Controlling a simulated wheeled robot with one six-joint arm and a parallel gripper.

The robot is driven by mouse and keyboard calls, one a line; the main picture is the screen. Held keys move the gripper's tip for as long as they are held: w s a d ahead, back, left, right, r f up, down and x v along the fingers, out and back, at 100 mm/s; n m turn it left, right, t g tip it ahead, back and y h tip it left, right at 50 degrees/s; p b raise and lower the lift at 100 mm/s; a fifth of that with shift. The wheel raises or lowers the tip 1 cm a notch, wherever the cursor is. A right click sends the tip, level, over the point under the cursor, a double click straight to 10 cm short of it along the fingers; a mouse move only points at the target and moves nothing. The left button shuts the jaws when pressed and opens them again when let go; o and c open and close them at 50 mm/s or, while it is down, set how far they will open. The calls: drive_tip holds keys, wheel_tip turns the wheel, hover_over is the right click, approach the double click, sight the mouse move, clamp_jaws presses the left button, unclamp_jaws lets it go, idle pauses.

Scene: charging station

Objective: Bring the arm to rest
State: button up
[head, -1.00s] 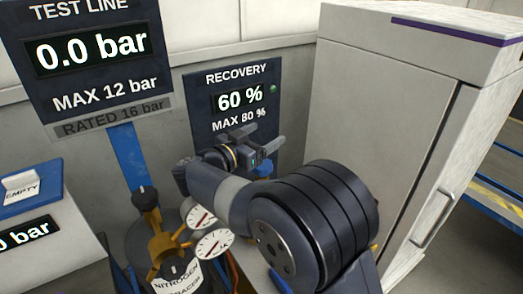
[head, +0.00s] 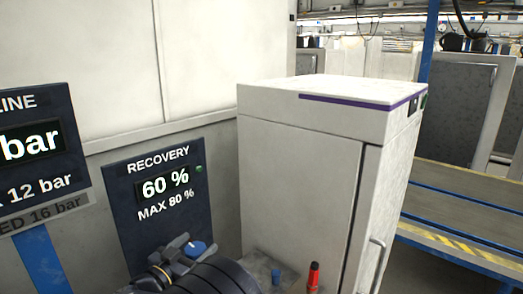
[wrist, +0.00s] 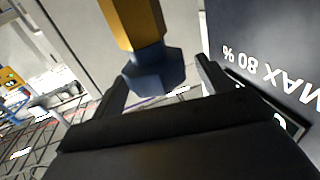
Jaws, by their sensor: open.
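My gripper (head: 180,250) shows at the bottom of the head view, in front of the recovery panel and partly cut off by my dark arm. In the wrist view my gripper (wrist: 160,73) is open, with one dark finger on each side. A blue knob (wrist: 147,76) on a yellow stem (wrist: 133,22) appears between the fingers in that view. I see no clear contact, and cannot tell the distance. The blue knob also shows beside the gripper in the head view (head: 196,248).
The recovery panel (head: 158,205) reads 60 %, MAX 80 %. A white cabinet (head: 300,180) stands to the right. The test line panel (head: 40,160) is at left.

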drive_tip(key=shift+f, duration=0.8)
drive_tip(key=shift+r, duration=0.1)
